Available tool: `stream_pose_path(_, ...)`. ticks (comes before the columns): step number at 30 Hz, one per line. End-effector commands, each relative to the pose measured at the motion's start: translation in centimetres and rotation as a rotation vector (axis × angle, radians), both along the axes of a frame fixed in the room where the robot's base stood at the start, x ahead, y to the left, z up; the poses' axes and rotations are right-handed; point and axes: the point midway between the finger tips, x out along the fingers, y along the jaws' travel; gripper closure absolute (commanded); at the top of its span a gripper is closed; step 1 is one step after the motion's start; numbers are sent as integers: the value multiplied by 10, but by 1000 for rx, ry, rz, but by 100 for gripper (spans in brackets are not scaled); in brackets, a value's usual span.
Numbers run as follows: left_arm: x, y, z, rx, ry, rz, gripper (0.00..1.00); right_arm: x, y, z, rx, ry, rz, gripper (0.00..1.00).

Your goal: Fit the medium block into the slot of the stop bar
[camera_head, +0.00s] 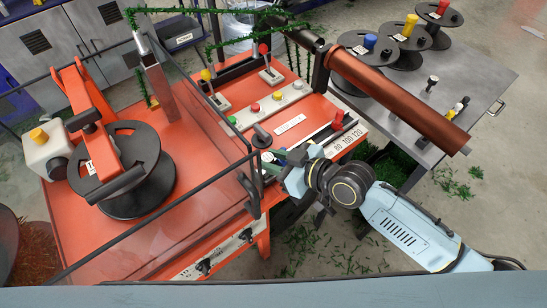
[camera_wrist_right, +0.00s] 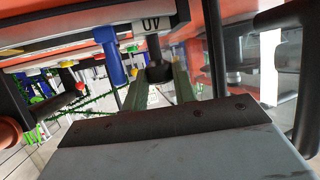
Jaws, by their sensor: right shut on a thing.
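The stop bar (camera_head: 348,138) runs along the front right edge of the orange machine and carries the printed numbers 80, 100 and 120. My right gripper (camera_head: 275,159) is at the bar's near left end. My left gripper is out of view.
A blue handle (camera_wrist_right: 112,58) is beside the fingers in the wrist view. A red-topped piece (camera_head: 338,118) is farther along the bar. A clear guard with a dark frame (camera_head: 250,190) stands close left of my gripper. A copper-coloured tube (camera_head: 395,98) spans the right.

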Motion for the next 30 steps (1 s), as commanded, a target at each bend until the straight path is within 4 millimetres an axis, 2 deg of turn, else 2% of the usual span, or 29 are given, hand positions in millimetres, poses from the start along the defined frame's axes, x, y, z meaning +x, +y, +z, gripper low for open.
stream_pose_path(24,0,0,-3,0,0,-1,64,0,0,-6,0,-1,0,98)
stream_pose_path(25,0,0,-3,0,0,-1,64,0,0,-6,0,-1,0,72)
stream_pose_path(30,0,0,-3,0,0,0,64,0,0,-6,-1,-1,-1,49)
